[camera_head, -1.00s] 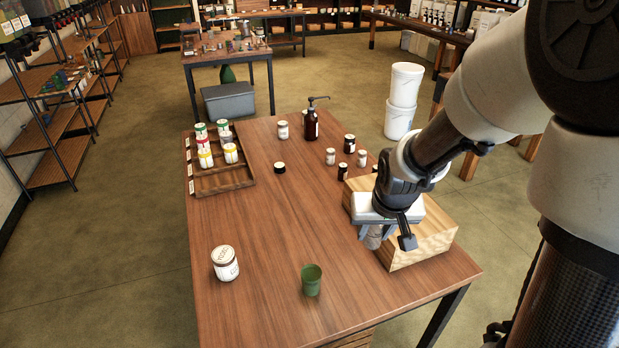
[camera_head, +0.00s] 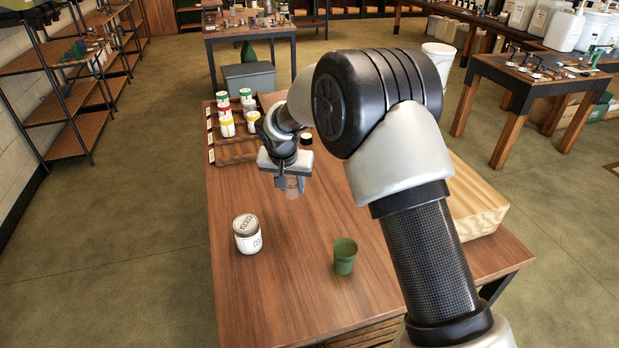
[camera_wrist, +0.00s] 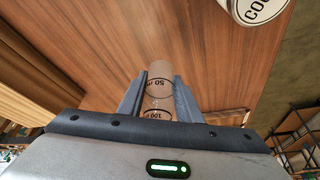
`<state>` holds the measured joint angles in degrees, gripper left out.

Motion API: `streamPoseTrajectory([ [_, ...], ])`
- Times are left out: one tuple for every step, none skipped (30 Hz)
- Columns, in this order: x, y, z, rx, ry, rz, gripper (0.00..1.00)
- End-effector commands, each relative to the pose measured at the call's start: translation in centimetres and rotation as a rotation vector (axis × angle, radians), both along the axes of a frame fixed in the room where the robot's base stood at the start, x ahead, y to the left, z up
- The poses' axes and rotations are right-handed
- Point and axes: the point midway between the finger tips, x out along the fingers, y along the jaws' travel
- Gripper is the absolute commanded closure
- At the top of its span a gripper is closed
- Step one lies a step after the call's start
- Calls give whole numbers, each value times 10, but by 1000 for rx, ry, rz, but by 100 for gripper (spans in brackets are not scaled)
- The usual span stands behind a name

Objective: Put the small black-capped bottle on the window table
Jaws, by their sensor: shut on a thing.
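My gripper (camera_head: 287,176) is shut on a clear greyish cylinder (camera_wrist: 157,88) with printed volume marks reading 50 and 100. It holds the cylinder over the wooden table (camera_head: 240,305); in the wrist view the cylinder sits between both fingers (camera_wrist: 157,98). I see no black cap on it. A small black-capped container (camera_head: 306,139) stands on the table behind my gripper, partly blocked by my arm. The other small bottles are hidden behind my arm. I cannot tell which table is the window table.
A white labelled jar (camera_head: 247,235) and a green cup (camera_head: 344,257) stand nearer on the table. A wooden rack (camera_head: 232,155) holds several white jars. Other tables stand at the back (camera_head: 250,32) and right (camera_head: 540,80).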

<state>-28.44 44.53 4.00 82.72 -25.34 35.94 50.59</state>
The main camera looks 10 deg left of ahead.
Motion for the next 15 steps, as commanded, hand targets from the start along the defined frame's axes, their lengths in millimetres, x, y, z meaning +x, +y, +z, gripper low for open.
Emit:
streamPoseTrajectory([
  [-1, 0, -9, -2, 3, -1, 90],
  [-1, 0, -13, -2, 4, 0, 90],
  [-1, 0, -20, -2, 4, 0, 90],
  [-1, 0, -26, -2, 4, 0, 90],
  [-1, 0, -33, -2, 5, 0, 90],
  [-1, -1, -40, -3, 4, 1, 90],
  [-1, 0, -45, -2, 4, 1, 90],
  [-1, 0, -50, -2, 4, 1, 90],
  [-1, 0, -54, -1, 3, 1, 90],
  [-1, 0, -57, -1, 3, 1, 90],
  [-1, 0, -59, 0, 2, 1, 90],
  [-1, 0, -62, 0, 2, 1, 90],
  [-1, 0, -66, -1, 2, 2, 90],
  [-1, 0, -70, -1, 3, 2, 90],
  [-1, 0, -76, -2, 4, 1, 90],
])
